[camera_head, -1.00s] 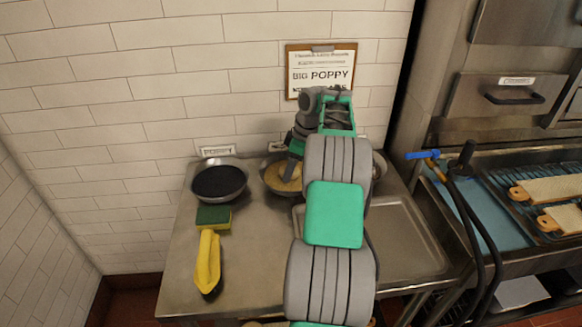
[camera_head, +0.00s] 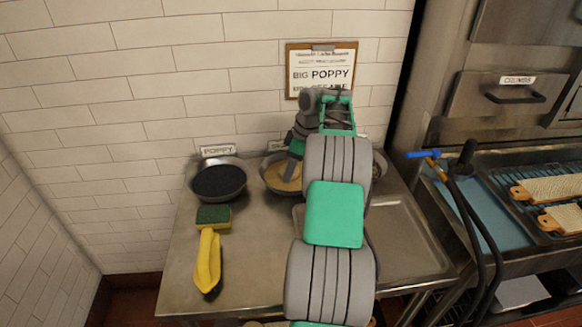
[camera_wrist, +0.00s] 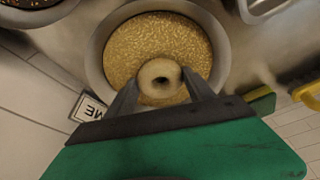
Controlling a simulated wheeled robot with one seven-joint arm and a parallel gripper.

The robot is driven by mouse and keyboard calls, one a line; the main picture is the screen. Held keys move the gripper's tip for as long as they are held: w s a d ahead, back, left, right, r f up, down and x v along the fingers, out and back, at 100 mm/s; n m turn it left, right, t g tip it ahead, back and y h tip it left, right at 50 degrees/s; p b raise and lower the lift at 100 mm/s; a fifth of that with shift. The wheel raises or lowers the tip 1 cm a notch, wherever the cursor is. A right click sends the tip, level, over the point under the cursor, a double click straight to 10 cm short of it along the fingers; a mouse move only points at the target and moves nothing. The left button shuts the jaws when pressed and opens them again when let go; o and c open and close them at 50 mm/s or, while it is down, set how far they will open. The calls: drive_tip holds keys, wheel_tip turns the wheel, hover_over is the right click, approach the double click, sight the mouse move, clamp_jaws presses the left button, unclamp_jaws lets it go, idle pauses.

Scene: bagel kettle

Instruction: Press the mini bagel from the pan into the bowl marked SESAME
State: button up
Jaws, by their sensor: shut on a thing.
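The bowl of pale golden seeds (camera_head: 272,184) stands on the steel table, partly behind my arm. In the wrist view the bowl's grey rim (camera_wrist: 92,62) surrounds the seeds, and a label ending in "ME" (camera_wrist: 92,107) sits beside it. My gripper (camera_wrist: 160,88) is shut on the mini bagel (camera_wrist: 160,72), a small pale ring with a dark hole. The bagel is over the near part of the seeds; whether it touches them I cannot tell. The bagel is not distinct in the head view. The pan is not clearly seen.
A bowl of dark seeds (camera_head: 218,182) under a POPPY label (camera_head: 218,150) stands to the left. A green sponge (camera_head: 213,216) and a yellow-handled brush (camera_head: 208,262) lie in front of it. A steel tray (camera_head: 405,240) lies right of my arm. A wall sign (camera_head: 320,72) hangs behind.

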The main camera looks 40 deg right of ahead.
wheel_tip(320, 180, up, 10)
drive_tip(key=p, duration=0.9)
drive_tip(key=shift+a, duration=0.1)
